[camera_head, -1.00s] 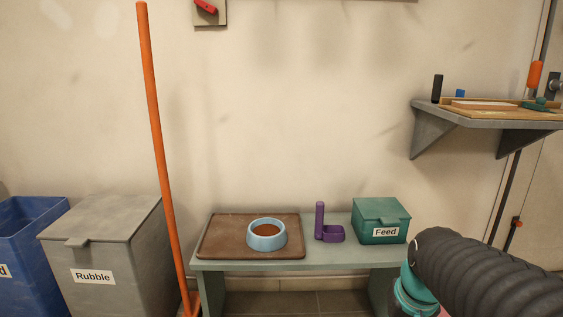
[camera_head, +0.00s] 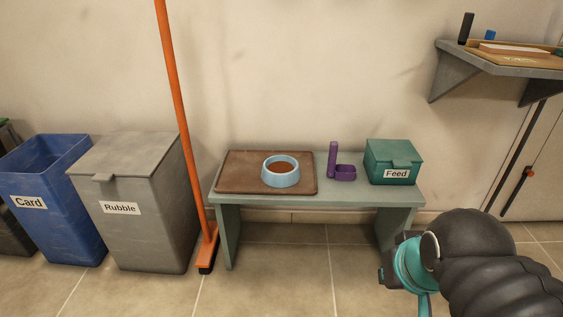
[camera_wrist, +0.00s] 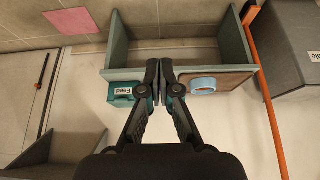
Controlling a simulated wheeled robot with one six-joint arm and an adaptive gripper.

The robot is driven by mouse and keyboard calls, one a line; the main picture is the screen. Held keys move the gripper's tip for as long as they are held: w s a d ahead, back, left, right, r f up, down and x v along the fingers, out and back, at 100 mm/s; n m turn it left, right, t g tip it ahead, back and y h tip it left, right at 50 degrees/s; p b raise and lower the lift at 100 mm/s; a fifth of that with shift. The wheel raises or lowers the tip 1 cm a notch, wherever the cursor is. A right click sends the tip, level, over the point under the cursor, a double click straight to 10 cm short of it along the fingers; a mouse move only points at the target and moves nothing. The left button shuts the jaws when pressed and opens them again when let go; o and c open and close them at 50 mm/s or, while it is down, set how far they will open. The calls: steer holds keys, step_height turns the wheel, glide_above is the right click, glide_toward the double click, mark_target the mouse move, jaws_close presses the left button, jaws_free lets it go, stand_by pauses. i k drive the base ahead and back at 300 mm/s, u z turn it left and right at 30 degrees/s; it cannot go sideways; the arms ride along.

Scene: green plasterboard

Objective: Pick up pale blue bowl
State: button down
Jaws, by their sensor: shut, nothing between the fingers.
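The pale blue bowl (camera_head: 281,178) stands upright on a brown tray (camera_head: 236,172) on a low grey-green bench. It has brown contents. In the wrist view the bowl (camera_wrist: 203,86) shows upside down, just right of my gripper's fingers. My gripper (camera_wrist: 159,64) is shut and empty there, its tips in front of the bench and apart from the bowl. In the head view my dark sleeved arm and teal wrist are at the lower right, well short of the bench, and the fingers are hard to make out.
A purple scoop (camera_head: 345,172) and a green Feed box (camera_head: 393,163) stand right of the tray on the bench (camera_head: 330,196). An orange broom (camera_head: 177,90) leans at its left, beside the grey Rubble bin (camera_head: 140,210) and blue Card bin (camera_head: 60,230). A wall shelf (camera_head: 480,66) is upper right.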

mark_target(280, 171)
steer(key=u, duration=2.25)
steer(key=i, duration=1.55)
steer(key=z, duration=3.9)
